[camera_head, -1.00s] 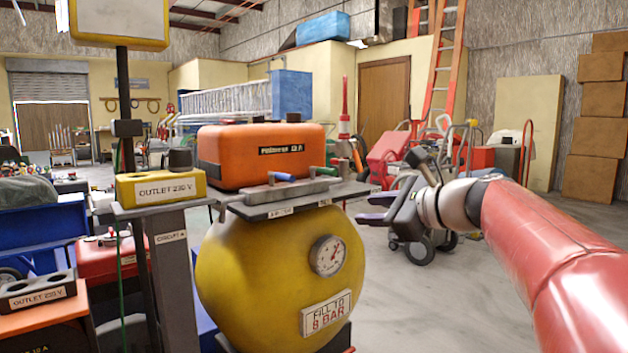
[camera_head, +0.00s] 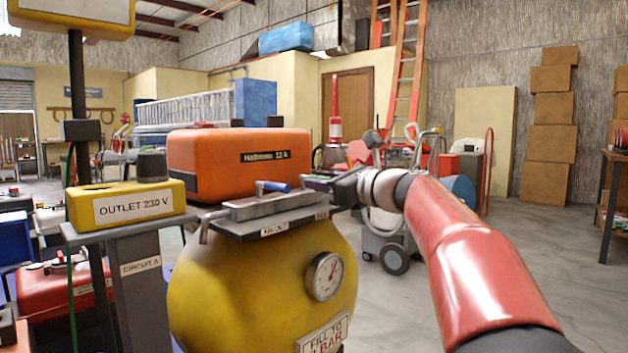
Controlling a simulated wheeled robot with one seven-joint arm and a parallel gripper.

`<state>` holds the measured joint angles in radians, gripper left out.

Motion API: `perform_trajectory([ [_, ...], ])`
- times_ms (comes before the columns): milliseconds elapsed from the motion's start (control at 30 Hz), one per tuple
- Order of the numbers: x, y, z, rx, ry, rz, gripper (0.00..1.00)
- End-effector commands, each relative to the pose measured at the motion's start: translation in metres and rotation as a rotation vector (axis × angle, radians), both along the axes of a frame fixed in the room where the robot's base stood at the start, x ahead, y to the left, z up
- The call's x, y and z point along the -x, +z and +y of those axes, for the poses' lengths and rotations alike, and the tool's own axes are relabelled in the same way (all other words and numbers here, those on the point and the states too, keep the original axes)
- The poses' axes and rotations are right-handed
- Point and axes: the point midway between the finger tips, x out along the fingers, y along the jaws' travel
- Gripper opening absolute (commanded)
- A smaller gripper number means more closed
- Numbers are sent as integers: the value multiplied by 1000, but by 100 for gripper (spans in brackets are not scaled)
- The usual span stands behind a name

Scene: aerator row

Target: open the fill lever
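A grey valve block (camera_head: 275,204) sits on the dark top plate of a round yellow tank (camera_head: 235,290). A lever with a blue handle (camera_head: 273,186) stands on the block's left part. A lever with a green handle (camera_head: 318,178) is at its right end, mostly hidden by my gripper. The labels on the plate edge are too small to read surely. My gripper (camera_head: 328,186) is at the right end of the block, close to the green handle. I cannot tell whether it touches it, or whether its fingers are open.
An orange unit (camera_head: 238,163) stands behind the valve block. BAR" sign (camera_head: 323,334) are on the tank front. An outlet box (camera_head: 130,204) on a post stands at left.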

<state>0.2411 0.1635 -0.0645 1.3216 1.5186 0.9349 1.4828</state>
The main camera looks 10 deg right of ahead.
Motion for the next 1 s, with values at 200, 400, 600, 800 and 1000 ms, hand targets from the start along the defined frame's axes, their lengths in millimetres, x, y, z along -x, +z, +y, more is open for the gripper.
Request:
perform_trajectory([
  [200, -18, 0, 13, 2, 1, 0, 36],
  [400, -20, 0, 15, 2, 0, 0, 36],
  [600, -19, 0, 14, 2, 0, 0, 23],
  [800, -19, 0, 14, 2, 0, 0, 0],
  [1000, -19, 0, 14, 2, 0, 0, 0],
])
